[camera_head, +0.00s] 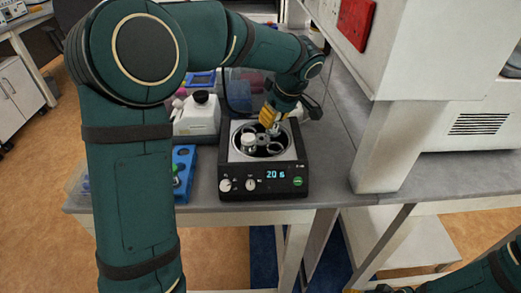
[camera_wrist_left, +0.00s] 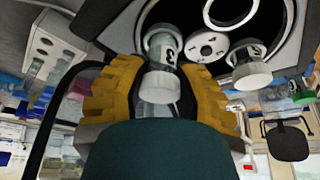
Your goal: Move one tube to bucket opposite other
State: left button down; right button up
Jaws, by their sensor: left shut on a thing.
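The black centrifuge (camera_head: 264,185) stands open on the bench, its display lit. My left gripper (camera_head: 270,117) is over the back of its bowl. In the left wrist view its yellow fingers (camera_wrist_left: 160,92) are shut on a white-capped clear tube (camera_wrist_left: 160,82) with a dark mark. The tube's far end is at the rotor; I cannot tell whether it is inside a bucket. Another white-capped tube (camera_wrist_left: 252,74) sits in the rotor beside the round hub (camera_wrist_left: 208,47). An empty-looking bucket ring (camera_wrist_left: 228,10) shows at the top. My right gripper (camera_head: 370,289) is low at the bottom right, partly cut off.
A blue tube rack (camera_head: 184,168) stands left of the centrifuge, partly behind my left arm. A white bottle-like device (camera_head: 197,118) with a black cap is behind it. A white cabinet post (camera_head: 385,150) rises to the right. Some bench between centrifuge and post is clear.

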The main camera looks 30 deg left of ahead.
pick_arm(q)
jog(key=shift+f, duration=0.6)
jog(key=shift+f, duration=0.35)
jog(key=shift+f, duration=0.15)
jog(key=c, duration=0.7)
grip_release()
